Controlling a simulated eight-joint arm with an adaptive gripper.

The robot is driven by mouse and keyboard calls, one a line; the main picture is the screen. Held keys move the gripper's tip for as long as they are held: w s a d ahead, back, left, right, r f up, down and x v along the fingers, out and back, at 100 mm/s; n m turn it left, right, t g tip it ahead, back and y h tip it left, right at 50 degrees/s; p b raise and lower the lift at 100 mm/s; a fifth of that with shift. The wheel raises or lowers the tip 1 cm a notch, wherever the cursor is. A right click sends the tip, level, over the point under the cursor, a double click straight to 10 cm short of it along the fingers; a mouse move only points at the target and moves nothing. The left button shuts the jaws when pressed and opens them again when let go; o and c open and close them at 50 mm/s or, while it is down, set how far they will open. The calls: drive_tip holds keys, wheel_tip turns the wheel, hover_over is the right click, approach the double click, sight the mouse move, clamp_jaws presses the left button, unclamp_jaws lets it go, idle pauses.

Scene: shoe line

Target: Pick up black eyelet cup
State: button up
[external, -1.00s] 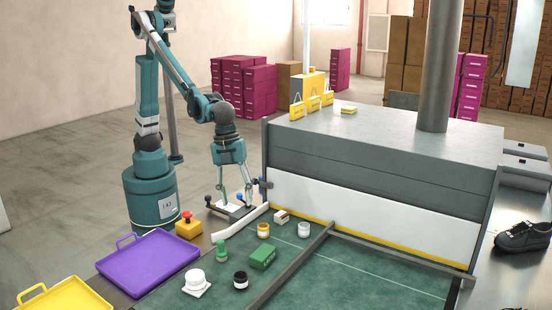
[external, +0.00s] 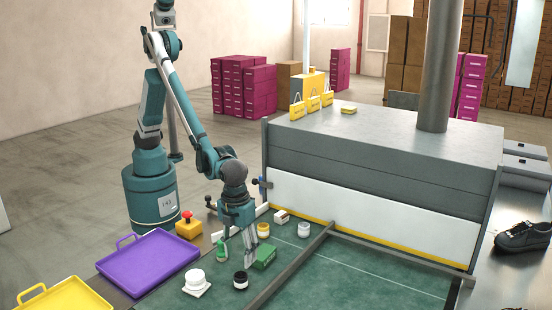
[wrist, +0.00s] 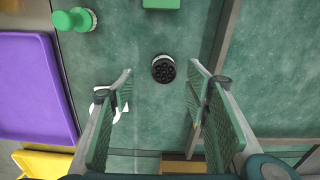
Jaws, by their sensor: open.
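The black eyelet cup (external: 240,280) is a small round container with a black top, standing on the green belt. In the wrist view the black eyelet cup (wrist: 164,69) shows from above, between and just beyond my fingertips, with dark dots on its top.
A purple tray (external: 150,264) and a yellow tray (external: 65,295) lie left.

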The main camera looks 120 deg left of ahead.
sight(241, 275)
drive_tip(key=shift+w+d+f+m, duration=0.2)
drive_tip(key=shift+d+f, duration=0.15)
drive_tip(key=shift+f, duration=0.2)
drive_tip(key=shift+w+d+f+m, duration=0.15)
drive_tip(key=shift+d+f, duration=0.2)
drive_tip(key=shift+f, duration=0.2)
drive_tip(key=shift+f, duration=1.3)
drive_tip(key=shift+w+f+b, duration=0.2)
drive_tip(key=shift+f+b, duration=0.65)
drive_tip(key=shift+f, duration=1.75)
drive_tip(key=shift+c, duration=0.2)
drive_tip(key=c, duration=1)
